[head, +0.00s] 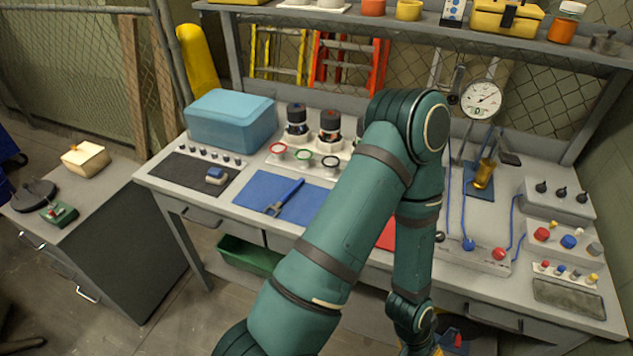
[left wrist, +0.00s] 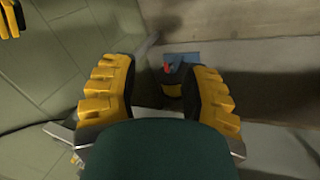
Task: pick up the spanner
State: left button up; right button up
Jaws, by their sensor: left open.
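The spanner (head: 285,197), with a blue handle and a grey jaw end, lies on the blue mat (head: 252,186) left of the middle of the bench in the head view. My left arm crosses the view and bends down at the right of the mat. My left gripper (head: 437,347) is low at the bottom edge, partly cut off, in front of the bench and well away from the spanner. In the left wrist view the left gripper (left wrist: 163,68) has its yellow fingers apart, with nothing held. The spanner is not seen there. Yellow ridged finger-like parts at that view's top left may be my right gripper (left wrist: 10,18).
A blue box (head: 232,120), a grey mat (head: 193,178) and red, green and black rings stand around the spanner's mat. A dial gauge (head: 481,98) and control boxes fill the right. A green bin (head: 248,256) sits under the bench. A side cabinet (head: 115,245) stands left.

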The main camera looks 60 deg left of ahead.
aim_at(301, 181)
jog(key=u, duration=2.05)
